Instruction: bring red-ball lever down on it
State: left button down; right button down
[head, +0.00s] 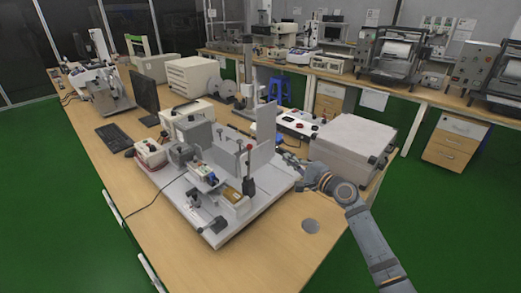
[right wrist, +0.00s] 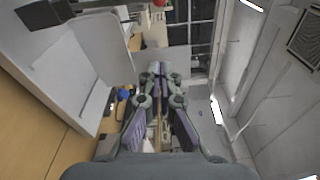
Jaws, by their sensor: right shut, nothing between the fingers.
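The red-ball lever (head: 249,170) stands upright on the white test rig, with its red ball (head: 249,148) at the top. A piece of the red ball (right wrist: 160,2) shows at the top edge of the right wrist view. A white tray with a brownish-yellow block (head: 232,195) sits at the lever's foot. My right gripper (head: 287,159) is shut and empty, to the right of the lever and apart from it. Its closed fingers (right wrist: 160,72) show in the right wrist view. My left gripper is not in view.
The rig's white base plate (head: 225,232) lies on the wooden table (head: 285,245). An upright white panel (head: 265,125) stands behind the lever. A large grey box (head: 350,145) is close behind my right arm. The table's front right is clear around a round grommet (head: 310,226).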

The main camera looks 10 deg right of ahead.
jog(key=shift+f, duration=0.1)
jog(key=p, duration=0.4)
send_over(249, 164)
jog(key=d, duration=0.4)
jog(key=shift+s+d, duration=0.1)
jog(key=shift+s, duration=0.1)
jog(key=shift+b, duration=0.35)
